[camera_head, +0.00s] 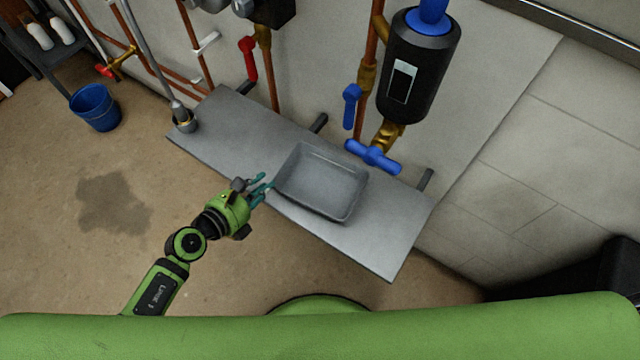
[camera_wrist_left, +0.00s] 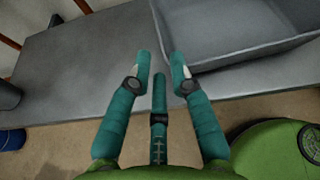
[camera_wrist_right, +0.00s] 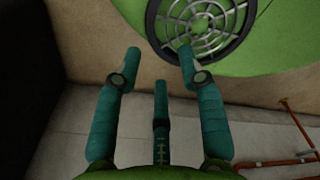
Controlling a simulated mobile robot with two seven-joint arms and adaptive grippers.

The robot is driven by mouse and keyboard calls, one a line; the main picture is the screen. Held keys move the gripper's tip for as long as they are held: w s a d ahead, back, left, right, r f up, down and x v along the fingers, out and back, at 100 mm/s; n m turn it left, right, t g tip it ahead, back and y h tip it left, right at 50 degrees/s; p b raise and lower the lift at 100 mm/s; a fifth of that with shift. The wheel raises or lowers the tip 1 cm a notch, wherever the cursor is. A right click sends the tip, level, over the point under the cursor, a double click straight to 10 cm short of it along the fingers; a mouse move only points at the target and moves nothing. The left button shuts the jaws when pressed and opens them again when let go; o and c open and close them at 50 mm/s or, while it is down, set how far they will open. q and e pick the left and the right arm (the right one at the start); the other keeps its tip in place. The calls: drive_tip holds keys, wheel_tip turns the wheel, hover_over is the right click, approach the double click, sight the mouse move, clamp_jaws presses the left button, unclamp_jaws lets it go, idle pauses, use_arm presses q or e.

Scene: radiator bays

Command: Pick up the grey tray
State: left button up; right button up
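The grey tray (camera_head: 322,182) is a shallow rectangular tray, empty, lying on the grey shelf (camera_head: 237,143) below the pipes. My left gripper (camera_head: 262,186) is at the tray's left end, with its fingers pointing at the tray. In the left wrist view the tray (camera_wrist_left: 230,40) is at the upper right, and the left gripper's fingers (camera_wrist_left: 158,62) are spread apart with nothing between them. Whether a finger touches the tray rim I cannot tell. My right gripper (camera_wrist_right: 160,65) is open and empty in the right wrist view, away from the tray and not visible in the head view.
A black cylinder (camera_head: 420,65) and blue valve handles (camera_head: 374,157) stand close behind the tray. A metal pole fitting (camera_head: 183,118) is at the shelf's left end. A blue bucket (camera_head: 95,107) stands on the floor, near a dark stain (camera_head: 115,203). The shelf right of the tray is clear.

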sight(284, 165)
use_arm(q)
drive_tip(key=x, duration=0.3)
drive_tip(key=shift+w+d+f, duration=0.2)
drive_tip(key=shift+w+d, duration=0.2)
drive_tip(key=shift+w, duration=0.05)
drive_tip(key=b+x, duration=0.1)
drive_tip(key=x, duration=0.4)
drive_tip(key=shift+r, duration=0.2)
clamp_jaws()
use_arm(e)
drive_tip(key=shift+w+d+f, duration=0.15)
drive_tip(key=shift+d+f, duration=0.45)
drive_tip(key=shift+f, duration=0.2)
